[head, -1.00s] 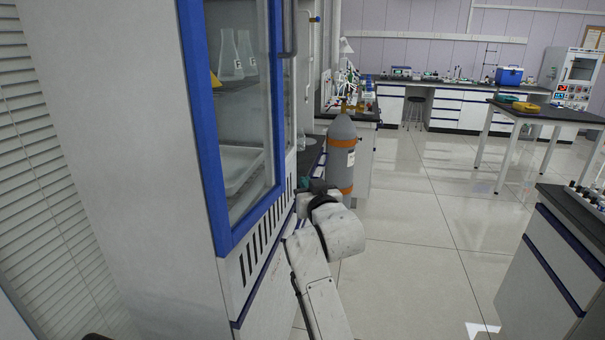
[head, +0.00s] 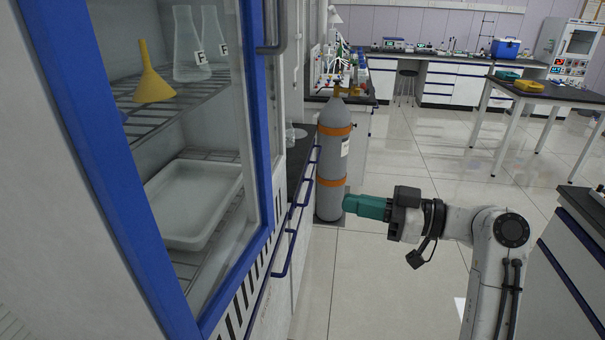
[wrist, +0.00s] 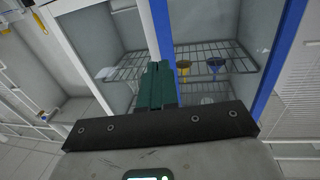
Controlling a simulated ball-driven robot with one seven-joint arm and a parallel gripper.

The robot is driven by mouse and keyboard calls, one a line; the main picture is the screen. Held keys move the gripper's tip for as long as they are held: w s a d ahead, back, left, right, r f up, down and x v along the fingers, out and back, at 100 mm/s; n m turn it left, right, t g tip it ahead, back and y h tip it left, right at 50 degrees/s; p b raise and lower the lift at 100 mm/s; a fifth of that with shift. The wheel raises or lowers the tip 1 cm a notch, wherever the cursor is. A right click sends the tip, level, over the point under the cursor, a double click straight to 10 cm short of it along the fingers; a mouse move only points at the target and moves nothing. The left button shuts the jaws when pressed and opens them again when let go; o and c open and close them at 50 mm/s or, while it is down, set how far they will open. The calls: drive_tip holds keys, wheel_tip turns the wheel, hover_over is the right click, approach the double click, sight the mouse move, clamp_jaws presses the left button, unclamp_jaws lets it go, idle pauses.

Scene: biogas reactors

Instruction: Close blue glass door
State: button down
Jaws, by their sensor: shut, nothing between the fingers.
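The blue-framed glass door (head: 250,110) is on the tall white cabinet at the left of the head view. A grey bar handle (head: 280,30) shows at its upper right. From this angle I cannot tell how far the door stands from its frame. Blue frame parts also show in the wrist view (wrist: 276,75). My gripper (head: 348,204) has teal fingers, shut and empty. It is right of the cabinet, apart from the door, and points left in the head view. In the wrist view the fingers (wrist: 158,66) point toward the cabinet's front.
Inside the cabinet are a yellow funnel (head: 152,82), flasks (head: 188,50) and a white tray (head: 195,205). A grey gas cylinder (head: 331,150) stands behind my gripper. A dark-topped bench (head: 582,215) is at the right. Open tiled floor lies between.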

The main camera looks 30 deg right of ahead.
drive_tip(key=p, duration=0.3)
approach(271, 189)
drive_tip(key=x, duration=0.3)
drive_tip(key=r+x, duration=0.1)
drive_tip(key=x, duration=0.1)
drive_tip(key=shift+a, duration=0.3)
drive_tip(key=shift+w+a+f+p, duration=0.15)
drive_tip(key=shift+w+a+p, duration=0.2)
drive_tip(key=shift+w+a, duration=0.2)
drive_tip(key=w+b, duration=0.1)
drive_tip(key=w+a+b, duration=0.1)
drive_tip(key=a+n+g+y+b, duration=0.1)
drive_tip(key=b, duration=0.1)
drive_tip(key=shift+w+a+f, duration=0.15)
drive_tip(key=shift+w+f, duration=0.15)
drive_tip(key=shift+w, duration=0.1)
drive_tip(key=shift+w+a+r+n+g+y+b, duration=0.1)
drive_tip(key=shift+w+a+n+g+y+b, duration=0.25)
drive_tip(key=shift+n+g+y+b, duration=0.3)
drive_tip(key=shift+a+r+g, duration=0.15)
drive_tip(key=shift+r+g, duration=0.1)
drive_tip(key=shift+g, duration=0.1)
